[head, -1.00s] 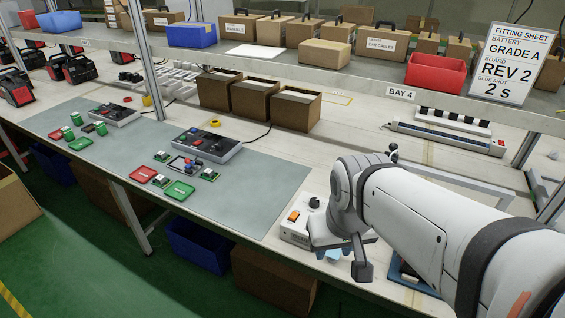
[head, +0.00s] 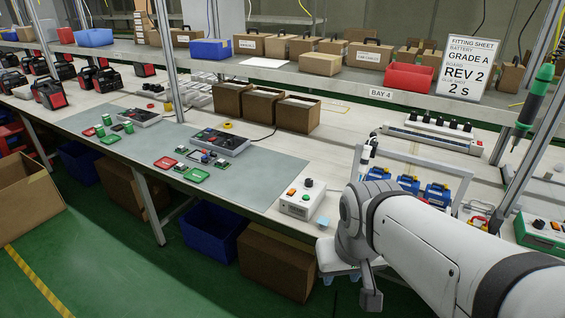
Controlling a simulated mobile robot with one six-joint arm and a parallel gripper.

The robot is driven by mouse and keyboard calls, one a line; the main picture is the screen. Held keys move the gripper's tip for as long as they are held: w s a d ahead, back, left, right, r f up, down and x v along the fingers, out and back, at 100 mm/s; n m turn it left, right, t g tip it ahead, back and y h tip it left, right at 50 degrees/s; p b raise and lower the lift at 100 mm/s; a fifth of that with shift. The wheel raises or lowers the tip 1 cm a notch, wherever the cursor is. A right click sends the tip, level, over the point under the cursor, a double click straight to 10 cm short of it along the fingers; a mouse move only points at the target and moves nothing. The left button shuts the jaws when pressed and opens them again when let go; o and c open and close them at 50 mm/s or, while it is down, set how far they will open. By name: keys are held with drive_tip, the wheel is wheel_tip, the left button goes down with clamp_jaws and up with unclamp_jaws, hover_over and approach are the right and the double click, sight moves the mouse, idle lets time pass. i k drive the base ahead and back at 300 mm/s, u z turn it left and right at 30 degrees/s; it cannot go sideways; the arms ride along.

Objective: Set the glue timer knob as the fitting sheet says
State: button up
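The fitting sheet (head: 466,70) stands on the shelf at the upper right and reads Battery Grade A, Board Rev 2, Glue shot 2 S. A white control box (head: 297,207) with an orange switch and a small dark knob (head: 308,184) sits at the bench's front edge; it looks like the glue timer. The knob's pointer and scale are too small to read. My gripper (head: 343,268) is low in front of the bench edge, right of the box and apart from it. My wrist partly hides it, so its fingers cannot be judged.
A grey mat (head: 240,187) with trays and boards lies left of the box. Blue clamped parts (head: 436,194) and a metal frame stand to the right. A green-based control box (head: 542,231) is at the far right. An upright post (head: 515,165) stands nearby.

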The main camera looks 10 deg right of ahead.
sight(308, 182)
drive_tip(key=z, duration=0.15)
drive_tip(key=i, duration=0.9)
drive_tip(key=u, duration=0.05)
